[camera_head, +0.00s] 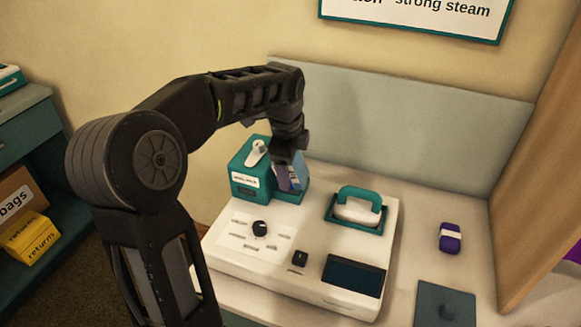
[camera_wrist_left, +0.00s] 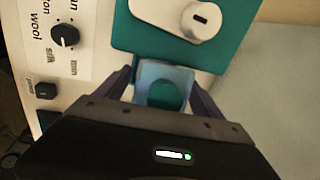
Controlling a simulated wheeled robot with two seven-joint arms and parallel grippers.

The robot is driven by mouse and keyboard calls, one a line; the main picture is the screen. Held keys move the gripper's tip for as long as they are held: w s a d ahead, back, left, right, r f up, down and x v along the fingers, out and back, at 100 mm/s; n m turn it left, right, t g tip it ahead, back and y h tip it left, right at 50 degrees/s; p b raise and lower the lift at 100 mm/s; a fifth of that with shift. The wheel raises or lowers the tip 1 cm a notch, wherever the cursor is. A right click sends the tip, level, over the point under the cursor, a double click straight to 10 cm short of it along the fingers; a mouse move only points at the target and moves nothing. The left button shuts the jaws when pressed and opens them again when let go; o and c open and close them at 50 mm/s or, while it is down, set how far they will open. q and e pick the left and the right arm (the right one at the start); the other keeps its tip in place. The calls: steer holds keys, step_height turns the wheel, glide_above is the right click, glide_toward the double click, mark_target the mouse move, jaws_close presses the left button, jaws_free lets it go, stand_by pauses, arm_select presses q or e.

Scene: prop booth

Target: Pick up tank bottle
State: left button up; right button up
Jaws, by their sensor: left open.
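The tank bottle (camera_head: 293,179), pale blue and translucent, stands in front of the teal tank housing (camera_head: 247,172) at the back left of the white machine. In the left wrist view the bottle (camera_wrist_left: 178,73) shows its light blue top with a round teal cap (camera_wrist_left: 164,95). My left gripper (camera_head: 288,172) points down over the bottle and hides part of it. In the left wrist view my left gripper (camera_wrist_left: 162,88) is open, with one finger on each side of the bottle; contact cannot be told. My right gripper is not in view.
The white machine (camera_head: 222,254) has a black dial, a button and a dark panel. An iron-like piece with a teal handle (camera_head: 361,193) sits on its right. A purple item (camera_head: 450,238) and a dark grey pad (camera_head: 430,305) lie farther right. A grey panel (camera_head: 420,125) stands behind.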

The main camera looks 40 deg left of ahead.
arm_select(q)
jaws_close()
stand_by(0.9)
steer(key=shift+r, duration=0.1)
steer(key=v, duration=0.3)
steer(key=w+v, duration=0.1)
steer(key=v, duration=0.5)
steer(key=shift+w+a+r, duration=0.3)
steer(key=shift+w+r, duration=0.1)
steer(key=shift+r, duration=0.15)
steer(key=shift+p, duration=0.3)
